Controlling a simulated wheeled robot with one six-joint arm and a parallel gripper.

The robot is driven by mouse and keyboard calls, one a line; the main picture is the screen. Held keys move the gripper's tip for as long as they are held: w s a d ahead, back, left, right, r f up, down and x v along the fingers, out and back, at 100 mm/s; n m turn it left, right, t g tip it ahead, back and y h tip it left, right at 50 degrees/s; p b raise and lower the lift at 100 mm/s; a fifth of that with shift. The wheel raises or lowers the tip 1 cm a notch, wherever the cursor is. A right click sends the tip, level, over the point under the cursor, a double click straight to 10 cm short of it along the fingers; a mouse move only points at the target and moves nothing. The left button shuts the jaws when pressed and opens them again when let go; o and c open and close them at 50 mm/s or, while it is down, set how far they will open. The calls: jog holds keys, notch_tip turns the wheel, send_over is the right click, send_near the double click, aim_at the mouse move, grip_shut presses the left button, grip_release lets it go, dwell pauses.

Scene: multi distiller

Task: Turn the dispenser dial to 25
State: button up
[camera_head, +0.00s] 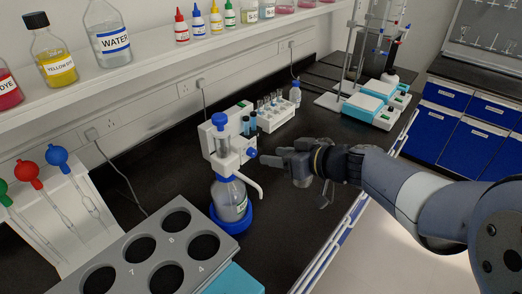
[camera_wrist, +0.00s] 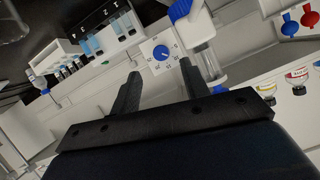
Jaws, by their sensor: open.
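The dispenser (camera_head: 222,145) is a white unit with a blue cap and spout on a clear bottle (camera_head: 230,200) in a blue base. Its blue dial (camera_head: 252,153) faces my gripper. In the wrist view the dial (camera_wrist: 161,53) sits on a white square plate with small marks around it; the numbers are too small to read. My gripper (camera_head: 277,160) is just right of the dial in the head view. In the wrist view its two dark fingers (camera_wrist: 160,78) are open and empty, with the dial between and beyond their tips. The fingers appear apart from the dial.
A grey numbered rack (camera_head: 160,243) stands in front of the dispenser. A test tube rack (camera_head: 275,115) and blue-filled vials (camera_head: 249,125) stand behind it. A shelf (camera_head: 170,52) with bottles runs along the wall.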

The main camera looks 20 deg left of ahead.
aim_at(255, 153)
jog(key=shift+p+x, duration=0.65)
jog(key=shift+x, duration=2.15)
grip_shut()
